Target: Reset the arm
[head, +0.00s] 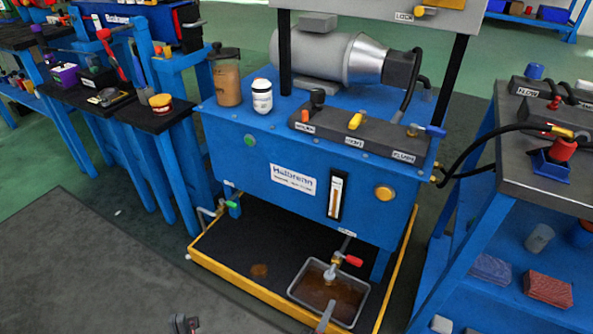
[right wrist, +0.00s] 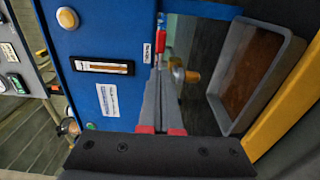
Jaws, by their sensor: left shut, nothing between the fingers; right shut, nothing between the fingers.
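My right gripper (head: 325,317) reaches over the front rim of a metal tray (head: 293,292) holding brown liquid, below a drain valve (head: 331,271) with a red handle (head: 353,261). In the right wrist view the right gripper's fingers (right wrist: 160,72) are closed together and empty. They point towards the red handle (right wrist: 161,28), with the brass valve part (right wrist: 190,75) beside them. I cannot tell whether they touch it. My left gripper (head: 184,323) shows only at the bottom edge of the head view, over the grey floor, shut and empty.
A blue hydraulic unit (head: 262,212) stands in a yellow-rimmed drip base (head: 232,276) with a brown stain. A blue bench (head: 470,240) with hoses and blocks is close on the right. Blue work tables (head: 165,118) stand at left. The floor (head: 80,270) at front left is clear.

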